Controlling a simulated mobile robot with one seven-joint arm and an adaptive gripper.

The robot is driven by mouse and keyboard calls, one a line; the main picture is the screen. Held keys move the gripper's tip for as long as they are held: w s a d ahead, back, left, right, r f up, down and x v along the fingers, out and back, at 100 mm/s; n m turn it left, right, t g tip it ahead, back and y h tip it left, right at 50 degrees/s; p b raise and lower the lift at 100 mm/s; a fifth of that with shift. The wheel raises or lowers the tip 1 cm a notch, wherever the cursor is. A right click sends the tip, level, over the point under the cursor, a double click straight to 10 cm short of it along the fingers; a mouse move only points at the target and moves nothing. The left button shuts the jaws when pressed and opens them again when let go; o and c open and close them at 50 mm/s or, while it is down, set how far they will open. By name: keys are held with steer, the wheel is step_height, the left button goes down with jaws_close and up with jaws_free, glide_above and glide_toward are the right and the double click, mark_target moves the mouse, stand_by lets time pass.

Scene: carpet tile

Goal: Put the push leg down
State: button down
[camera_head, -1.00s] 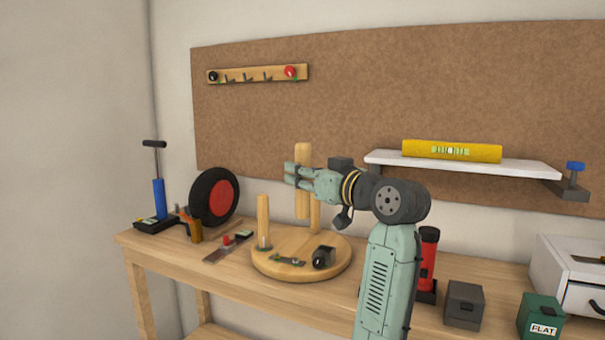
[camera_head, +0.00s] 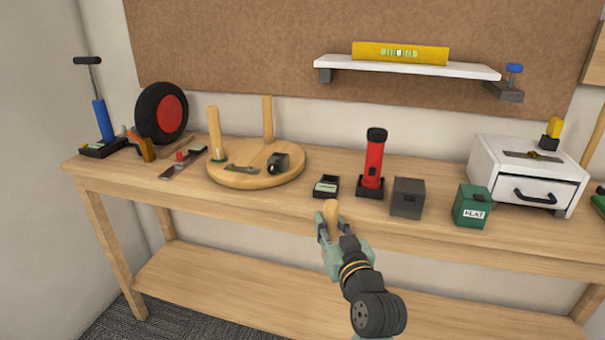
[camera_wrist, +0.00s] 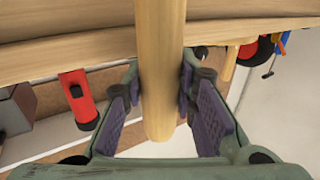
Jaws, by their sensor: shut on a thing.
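My gripper (camera_head: 330,224) is shut on a pale wooden leg (camera_head: 331,209), in front of the bench's front edge in the head view. Only the leg's rounded end shows there. In the wrist view the leg (camera_wrist: 160,60) runs lengthwise between the dark finger pads, one end free and the other out of frame. The round wooden stool seat (camera_head: 235,175) lies on the bench to the left, with two legs (camera_head: 214,133) (camera_head: 267,120) standing up from it. A dark clamp-like part and a flat metal piece lie on the seat.
On the wooden bench (camera_head: 130,172), a small black box (camera_head: 326,186), a red flashlight (camera_head: 374,160), a grey box (camera_head: 407,198) and a green box (camera_head: 472,206) stand near the gripper. A white drawer unit (camera_head: 490,170) is at right. A lower shelf (camera_head: 240,285) looks bare.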

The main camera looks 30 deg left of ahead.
steer(key=d+f+m+t+h, duration=0.1)
steer(key=d+f+m+h, duration=0.2)
steer(key=d+f, duration=0.5)
steer(key=w+d+f+m+t+h, duration=0.1)
steer(key=d+f+h, duration=0.4)
steer(key=f, duration=1.4)
steer(key=w+d+f+m+t+h, duration=0.1)
steer(key=d+f+m+t+h, duration=0.2)
steer(key=d+f, duration=0.9)
step_height(320, 180, down, 2)
steer(key=shift+w+f+m+h, duration=0.1)
steer(key=shift+w+m+h, duration=0.15)
steer(key=shift+m+h, duration=0.6)
